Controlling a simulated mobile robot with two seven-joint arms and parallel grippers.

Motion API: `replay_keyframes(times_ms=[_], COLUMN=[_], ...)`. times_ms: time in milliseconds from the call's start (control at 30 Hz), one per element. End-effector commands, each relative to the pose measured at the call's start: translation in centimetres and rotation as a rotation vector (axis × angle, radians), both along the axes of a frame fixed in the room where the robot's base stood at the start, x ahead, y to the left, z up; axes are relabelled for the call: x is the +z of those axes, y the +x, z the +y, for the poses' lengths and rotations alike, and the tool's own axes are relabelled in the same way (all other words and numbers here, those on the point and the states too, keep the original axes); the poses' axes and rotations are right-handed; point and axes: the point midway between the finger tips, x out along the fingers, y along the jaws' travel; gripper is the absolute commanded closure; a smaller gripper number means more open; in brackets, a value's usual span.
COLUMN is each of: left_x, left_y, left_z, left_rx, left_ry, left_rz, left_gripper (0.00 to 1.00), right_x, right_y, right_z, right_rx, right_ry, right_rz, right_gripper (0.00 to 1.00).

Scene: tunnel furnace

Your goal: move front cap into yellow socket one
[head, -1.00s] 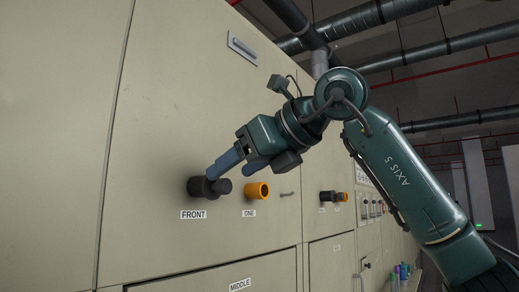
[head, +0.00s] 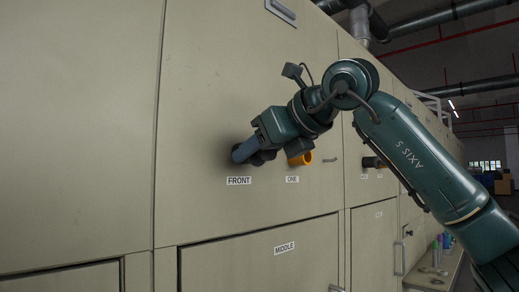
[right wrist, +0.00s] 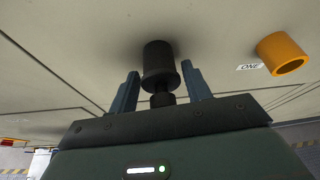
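The front cap is a black cylinder with a narrower knob; it sits on the beige furnace wall above the FRONT label. In the head view the front cap (head: 266,156) is partly hidden by my right gripper (head: 248,156). In the right wrist view the cap (right wrist: 160,66) stands between the two blue fingers of my right gripper (right wrist: 160,85), which are open with a gap on each side of its knob. Yellow socket one (head: 300,159), an orange-yellow ring, sticks out just right of it above the ONE label; it also shows in the right wrist view (right wrist: 285,54), empty. My left gripper is not in view.
A MIDDLE-labelled panel (head: 262,268) lies below. A small handle (head: 330,160) and another dark fitting (head: 372,162) are farther right on the wall. A shelf (head: 436,274) with several small coloured items stands at lower right. Pipes run overhead.

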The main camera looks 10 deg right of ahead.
Motion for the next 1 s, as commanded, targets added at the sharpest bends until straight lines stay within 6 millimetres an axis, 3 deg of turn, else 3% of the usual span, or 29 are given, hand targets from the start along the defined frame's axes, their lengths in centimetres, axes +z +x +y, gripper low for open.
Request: replay_keyframes(times_ms=[367, 567, 1000], left_x=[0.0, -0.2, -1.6], left_y=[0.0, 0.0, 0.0], left_z=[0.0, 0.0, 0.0], left_rx=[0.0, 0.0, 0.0], left_ry=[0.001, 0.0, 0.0], left_rz=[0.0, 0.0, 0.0], left_gripper=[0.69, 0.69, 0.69], right_x=[0.0, 0.0, -0.1], right_y=[0.0, -0.3, -2.7], right_z=[0.0, -0.2, -1.8], right_rx=[0.0, 0.0, -0.001], right_ry=[0.001, 0.001, 0.001], right_rz=[-0.001, -0.002, -0.002], right_gripper=[0.83, 0.84, 0.84])
